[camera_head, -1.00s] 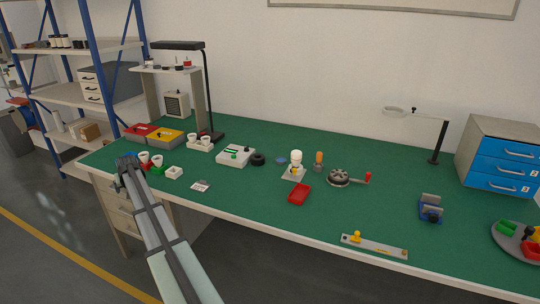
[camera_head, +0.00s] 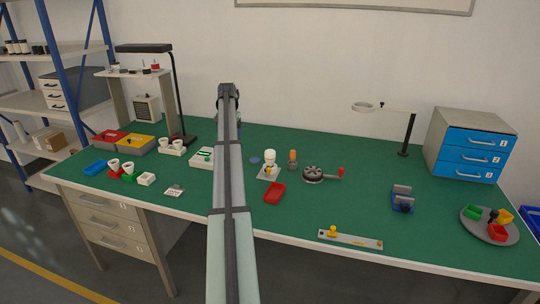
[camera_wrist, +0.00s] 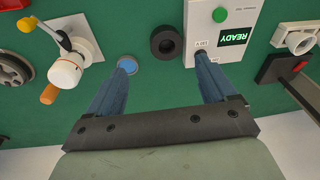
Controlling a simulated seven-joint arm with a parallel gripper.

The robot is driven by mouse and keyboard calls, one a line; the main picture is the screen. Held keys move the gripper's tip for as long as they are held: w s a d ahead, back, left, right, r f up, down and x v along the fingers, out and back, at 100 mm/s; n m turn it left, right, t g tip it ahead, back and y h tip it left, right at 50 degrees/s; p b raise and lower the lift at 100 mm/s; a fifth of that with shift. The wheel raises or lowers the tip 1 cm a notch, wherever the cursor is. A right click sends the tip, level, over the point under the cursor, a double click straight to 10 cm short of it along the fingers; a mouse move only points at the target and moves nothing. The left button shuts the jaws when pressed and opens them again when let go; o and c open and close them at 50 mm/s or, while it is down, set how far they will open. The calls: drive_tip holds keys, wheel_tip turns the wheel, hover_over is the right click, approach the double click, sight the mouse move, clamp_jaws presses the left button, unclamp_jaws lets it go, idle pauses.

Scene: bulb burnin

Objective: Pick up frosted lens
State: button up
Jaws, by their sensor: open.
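A small flat blue disc (camera_head: 255,160) lies on the green table, left of the white bulb-like piece on its stand; it may be the frosted lens, but I cannot be sure. In the wrist view the blue disc (camera_wrist: 127,67) appears right at the left fingertip. My gripper (camera_wrist: 163,68) is open and empty, its two blue fingers spread. A black ring (camera_wrist: 166,42) lies on the table beyond the gap between them.
A black lamp (camera_head: 178,95) stands at the back left.

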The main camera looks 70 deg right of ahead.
drive_tip(key=s+d+r+m+g+y, duration=0.1)
drive_tip(key=s+d+r+m, duration=0.15)
drive_tip(key=s, duration=0.55)
drive_tip(key=s+d+r+m+y, duration=0.1)
drive_tip(key=s+d+r, duration=0.15)
drive_tip(key=s, duration=0.65)
hover_over(270, 151)
drive_tip(key=f, duration=0.8)
drive_tip(key=shift+w+d+f, duration=0.1)
drive_tip(key=shift+w+d, duration=0.1)
drive_tip(key=shift+s+a+f, duration=0.1)
drive_tip(key=shift+f, duration=1.2)
drive_tip(key=shift+s+a+f, duration=0.1)
drive_tip(key=shift+f, duration=1.15)
drive_tip(key=c, duration=1.1)
wheel_tip(270, 151, up, 15)
drive_tip(key=shift+f, duration=0.2)
